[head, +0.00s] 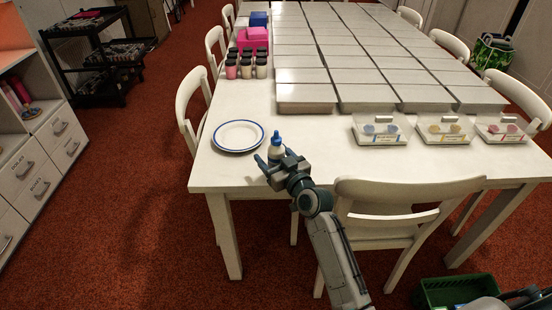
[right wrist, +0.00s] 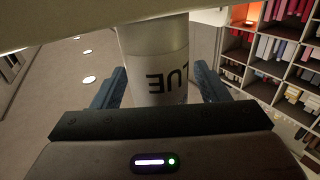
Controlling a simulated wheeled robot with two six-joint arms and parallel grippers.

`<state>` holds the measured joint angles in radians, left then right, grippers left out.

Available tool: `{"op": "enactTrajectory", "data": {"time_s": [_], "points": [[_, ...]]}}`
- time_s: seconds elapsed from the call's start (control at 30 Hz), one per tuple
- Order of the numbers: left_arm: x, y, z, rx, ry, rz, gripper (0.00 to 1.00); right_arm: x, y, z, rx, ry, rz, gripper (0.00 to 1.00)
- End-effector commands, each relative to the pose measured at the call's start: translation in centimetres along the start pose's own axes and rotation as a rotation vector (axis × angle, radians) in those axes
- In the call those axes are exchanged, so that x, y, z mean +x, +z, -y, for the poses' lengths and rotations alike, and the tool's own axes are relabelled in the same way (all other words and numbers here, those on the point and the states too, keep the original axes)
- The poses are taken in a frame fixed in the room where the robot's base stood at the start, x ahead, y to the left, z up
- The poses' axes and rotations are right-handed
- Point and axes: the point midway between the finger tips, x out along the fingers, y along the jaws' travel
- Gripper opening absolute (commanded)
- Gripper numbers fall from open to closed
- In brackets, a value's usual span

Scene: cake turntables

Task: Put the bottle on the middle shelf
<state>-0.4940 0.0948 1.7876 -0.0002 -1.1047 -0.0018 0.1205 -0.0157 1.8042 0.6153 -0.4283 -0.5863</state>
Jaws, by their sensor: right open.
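The bottle (head: 277,148) is white with a blue cap and stands upright near the table's front edge, beside a plate. My right gripper (head: 275,158) is open at the bottle. In the right wrist view, the bottle (right wrist: 154,65) has dark lettering reading "LUE" and stands between the two blue-grey fingers, with gaps visible on both sides. Its top is out of that view. A black cart (head: 100,55) with several shelf levels holding things stands at the upper left. A white shelf unit with drawers (head: 38,170) is at the left edge. My left gripper is not in view.
A white plate with a blue rim (head: 238,136) lies left of the bottle. Clear boxes (head: 380,130) and several small jars (head: 246,65) stand on the table (head: 320,165). A chair (head: 400,215) is close right of my arm. Red floor at the left is clear.

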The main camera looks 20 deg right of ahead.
Motion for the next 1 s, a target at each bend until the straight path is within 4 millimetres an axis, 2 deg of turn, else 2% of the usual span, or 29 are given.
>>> {"op": "enactTrajectory", "data": {"time_s": [0.23, 0.5, 0.53, 0.57, 0.93, 1.0], "points": [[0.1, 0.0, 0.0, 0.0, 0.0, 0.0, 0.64, 0.2, 0.0, 0.0, 0.0, 0.0, 0.001, 0.68], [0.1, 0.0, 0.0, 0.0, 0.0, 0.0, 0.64, 0.2, 0.1, 0.0, -0.001, 0.0, 0.001, 0.16], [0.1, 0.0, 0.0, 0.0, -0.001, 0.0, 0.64, 0.2, 0.0, 0.0, -0.001, 0.0, 0.0, 0.16], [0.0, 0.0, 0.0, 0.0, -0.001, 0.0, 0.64, 0.2, 0.0, 0.0, -0.001, 0.0, 0.0, 0.12], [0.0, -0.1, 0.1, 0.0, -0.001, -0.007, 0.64, 0.2, -0.4, 0.0, -0.001, 0.0, 0.0, 0.12], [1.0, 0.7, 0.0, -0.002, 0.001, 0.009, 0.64, 0.2, -0.7, 0.0, -0.001, 0.0, 0.0, 0.12]]}}
